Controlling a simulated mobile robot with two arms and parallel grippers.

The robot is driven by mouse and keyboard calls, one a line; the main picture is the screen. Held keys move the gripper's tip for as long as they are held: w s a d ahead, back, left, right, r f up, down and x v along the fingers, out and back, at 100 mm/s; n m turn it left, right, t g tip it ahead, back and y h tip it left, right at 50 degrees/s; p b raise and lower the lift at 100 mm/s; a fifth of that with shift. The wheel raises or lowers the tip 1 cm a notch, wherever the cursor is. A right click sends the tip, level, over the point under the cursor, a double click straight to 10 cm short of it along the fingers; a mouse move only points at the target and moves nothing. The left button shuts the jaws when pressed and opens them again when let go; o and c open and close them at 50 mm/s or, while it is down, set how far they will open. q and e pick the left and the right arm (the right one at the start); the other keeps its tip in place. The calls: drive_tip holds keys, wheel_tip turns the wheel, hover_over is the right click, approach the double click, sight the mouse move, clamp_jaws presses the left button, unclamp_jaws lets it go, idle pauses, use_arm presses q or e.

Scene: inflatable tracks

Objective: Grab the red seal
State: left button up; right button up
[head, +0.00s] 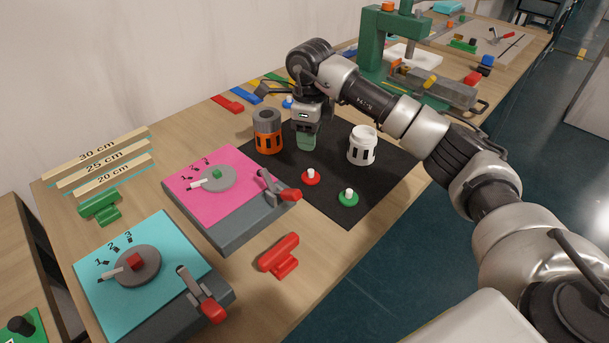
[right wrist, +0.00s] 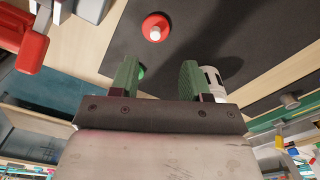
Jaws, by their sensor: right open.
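The red seal (head: 311,177) is a small red disc with a white knob, lying on the black mat (head: 375,190). My right gripper (head: 306,143) is over the mat, behind the red seal in the head view, between the orange canister and the white one. In the right wrist view the gripper (right wrist: 158,72) is open, its green fingers apart with nothing between them. There the red seal (right wrist: 155,27) shows at the top, beyond the fingertips and apart from them. My left gripper is in neither view.
A green seal (head: 348,199) lies right of the red one. An orange canister (head: 267,138) and a white canister (head: 361,150) stand on the mat. A pink-topped box (head: 222,190) with a red-handled lever (head: 287,194) stands left. A red block (head: 279,257) lies in front.

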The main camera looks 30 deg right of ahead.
sight(311, 170)
drive_tip(key=f, duration=0.1)
drive_tip(key=s+f, duration=0.1)
drive_tip(key=f, duration=0.1)
drive_tip(key=shift+f, duration=0.3)
drive_tip(key=shift+w+f, duration=0.2)
drive_tip(key=shift+f, duration=0.15)
drive_tip(key=f+p, duration=0.1)
drive_tip(key=f, duration=0.3)
drive_tip(key=shift+s+f, duration=0.1)
drive_tip(key=shift+s, duration=0.1)
drive_tip(key=shift+f, duration=0.35)
drive_tip(key=shift+w+f, duration=0.1)
drive_tip(key=shift+f, duration=0.05)
drive_tip(key=c, duration=0.4)
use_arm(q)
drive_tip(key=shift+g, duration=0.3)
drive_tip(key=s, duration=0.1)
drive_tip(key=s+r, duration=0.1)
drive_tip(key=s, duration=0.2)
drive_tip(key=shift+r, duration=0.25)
use_arm(e)
clamp_jaws()
